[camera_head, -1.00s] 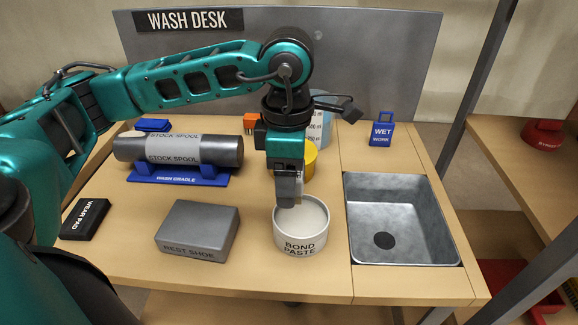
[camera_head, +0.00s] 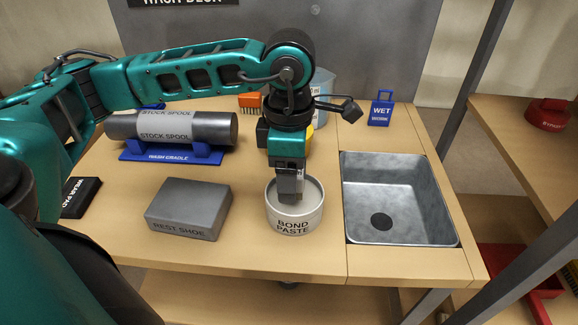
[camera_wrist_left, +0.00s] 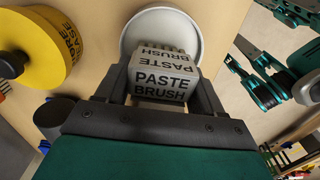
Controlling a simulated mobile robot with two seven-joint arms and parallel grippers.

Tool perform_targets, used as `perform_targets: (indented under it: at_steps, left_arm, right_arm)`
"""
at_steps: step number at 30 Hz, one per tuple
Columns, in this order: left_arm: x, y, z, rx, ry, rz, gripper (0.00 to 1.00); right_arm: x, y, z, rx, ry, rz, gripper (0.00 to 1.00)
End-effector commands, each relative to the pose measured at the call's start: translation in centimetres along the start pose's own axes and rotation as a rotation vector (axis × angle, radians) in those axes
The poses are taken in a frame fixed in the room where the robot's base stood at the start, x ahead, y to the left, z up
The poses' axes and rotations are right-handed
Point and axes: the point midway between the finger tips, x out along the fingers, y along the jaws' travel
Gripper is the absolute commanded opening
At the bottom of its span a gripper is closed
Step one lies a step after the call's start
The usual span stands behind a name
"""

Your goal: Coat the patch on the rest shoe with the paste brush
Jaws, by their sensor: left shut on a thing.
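My left gripper (camera_head: 289,182) points down over the white bond paste tub (camera_head: 296,224) and is shut on the paste brush (camera_wrist_left: 160,84). The brush is a light block labelled PASTE BRUSH, with dark bristles at its far edge in the left wrist view. The bristles appear over or inside the tub (camera_wrist_left: 192,22); whether they touch the paste cannot be told. The rest shoe (camera_head: 189,208) is a grey block on the desk, left of the tub. No separate patch can be made out on it.
A metal sink (camera_head: 398,195) lies right of the tub. A stock spool (camera_head: 213,128) rests on the blue wash cradle (camera_head: 172,153) behind the shoe. A black wear pad (camera_head: 80,198) is at the left. Desk between shoe and tub is clear.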

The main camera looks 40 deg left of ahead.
Motion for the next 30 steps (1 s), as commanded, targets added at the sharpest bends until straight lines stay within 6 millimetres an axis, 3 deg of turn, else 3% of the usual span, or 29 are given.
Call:
perform_targets:
  at_steps: [30]
  left_arm:
    - [0.64, 0.01, 0.02, 0.000, -0.001, 0.001, 0.32]
  right_arm:
    - [0.39, 0.05, 0.53, -0.001, 0.001, 0.001, 0.43]
